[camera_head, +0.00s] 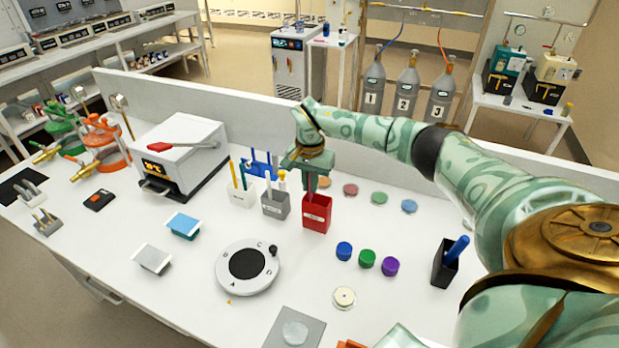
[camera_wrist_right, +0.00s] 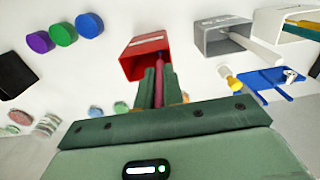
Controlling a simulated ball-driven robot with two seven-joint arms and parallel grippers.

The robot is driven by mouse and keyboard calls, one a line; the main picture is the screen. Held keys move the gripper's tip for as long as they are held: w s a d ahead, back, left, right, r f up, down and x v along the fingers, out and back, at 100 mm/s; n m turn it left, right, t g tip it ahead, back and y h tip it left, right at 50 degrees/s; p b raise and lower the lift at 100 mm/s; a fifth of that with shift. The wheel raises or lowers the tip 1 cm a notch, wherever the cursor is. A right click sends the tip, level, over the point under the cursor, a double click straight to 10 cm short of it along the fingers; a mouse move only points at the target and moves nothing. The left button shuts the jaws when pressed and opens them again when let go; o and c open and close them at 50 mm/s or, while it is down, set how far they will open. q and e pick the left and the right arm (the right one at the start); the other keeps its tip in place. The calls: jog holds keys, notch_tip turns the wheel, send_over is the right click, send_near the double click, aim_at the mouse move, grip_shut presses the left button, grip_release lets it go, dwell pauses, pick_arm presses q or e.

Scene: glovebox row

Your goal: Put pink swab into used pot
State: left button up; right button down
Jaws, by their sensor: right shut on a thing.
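The pink swab (camera_wrist_right: 160,82) is a thin magenta stick with a dark end, held between the fingers of my right gripper (camera_wrist_right: 159,88). In the head view my right gripper (camera_head: 312,185) points down over the red pot (camera_head: 317,217), a square box with a small pale label too small to read. In the wrist view the swab's far end overlaps the mouth of the red pot (camera_wrist_right: 135,62); I cannot tell how deep it reaches. The swab is mostly hidden in the head view. My left gripper is not in view.
A grey pot (camera_head: 275,206) and a white pot (camera_head: 242,197) with sticks stand left of the red pot. Blue, green and purple caps (camera_head: 367,259) lie to the front right. A dark holder (camera_head: 445,265) with a blue pen stands further right. A round dial plate (camera_head: 228,272) is in front.

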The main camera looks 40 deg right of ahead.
jog(key=shift+f, duration=0.6)
jog(key=shift+f+b, duration=0.35)
jog(key=shift+f, duration=0.1)
dwell(0.4)
jog(key=c, duration=1.4)
grip_release()
jog(key=shift+c, duration=0.2)
notch_tip(320, 180, up, 9)
jog(key=p, duration=0.8)
